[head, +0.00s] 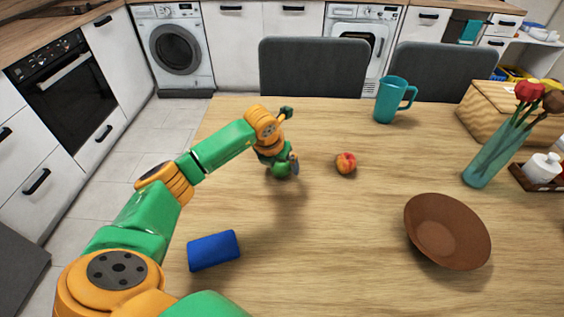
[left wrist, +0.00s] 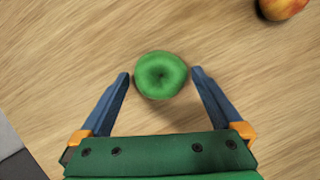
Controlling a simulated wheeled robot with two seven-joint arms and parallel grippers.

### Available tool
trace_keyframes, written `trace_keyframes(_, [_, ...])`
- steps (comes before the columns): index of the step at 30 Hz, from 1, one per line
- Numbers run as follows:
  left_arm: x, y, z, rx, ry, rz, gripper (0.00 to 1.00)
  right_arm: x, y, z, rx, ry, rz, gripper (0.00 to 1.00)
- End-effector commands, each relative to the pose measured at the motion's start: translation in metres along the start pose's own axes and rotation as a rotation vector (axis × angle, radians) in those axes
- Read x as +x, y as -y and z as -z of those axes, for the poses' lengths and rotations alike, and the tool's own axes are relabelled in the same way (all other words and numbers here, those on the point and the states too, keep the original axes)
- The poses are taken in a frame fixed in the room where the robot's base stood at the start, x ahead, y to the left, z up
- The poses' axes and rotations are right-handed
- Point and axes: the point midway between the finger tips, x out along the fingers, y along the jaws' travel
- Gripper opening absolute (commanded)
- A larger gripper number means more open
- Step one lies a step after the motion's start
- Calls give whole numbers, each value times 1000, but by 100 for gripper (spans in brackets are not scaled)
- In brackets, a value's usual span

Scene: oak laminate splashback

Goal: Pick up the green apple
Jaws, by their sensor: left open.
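The green apple (left wrist: 161,75) shows in the left wrist view between the fingertips of my left gripper (left wrist: 161,76). The blue fingers are spread, with a small gap at the left side; on the right the finger is very close to the apple, and I cannot tell if it touches. In the head view the green apple (head: 281,170) is on the wooden table, partly hidden by my left gripper (head: 285,165), which points down over it. My right gripper is not in view.
A brown bowl (head: 447,232), teal mug (head: 392,100), glass vase (head: 487,158) with flowers and wooden box (head: 485,110) stand further right. A blue block (head: 213,250) lies near the front. The table middle (head: 330,235) is clear.

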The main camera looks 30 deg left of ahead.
Motion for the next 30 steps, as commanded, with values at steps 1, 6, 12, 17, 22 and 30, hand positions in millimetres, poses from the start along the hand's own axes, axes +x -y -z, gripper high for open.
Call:
trace_keyframes(1, [7, 0, 1, -2, -2, 1, 100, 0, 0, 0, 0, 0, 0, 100])
trace_keyframes(6, [14, 0, 0, 1, 1, 0, 100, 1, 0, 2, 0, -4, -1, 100])
trace_keyframes(12, [14, 0, 0, 1, 1, 0, 73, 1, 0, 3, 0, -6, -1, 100])
trace_keyframes(17, [14, 0, 0, 0, 1, 0, 30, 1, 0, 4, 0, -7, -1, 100])
trace_keyframes(22, [14, 0, 0, 0, 2, 0, 12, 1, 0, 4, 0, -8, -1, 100])
trace_keyframes(30, [2, 0, -6, 0, 6, 0, 12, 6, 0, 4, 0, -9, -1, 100])
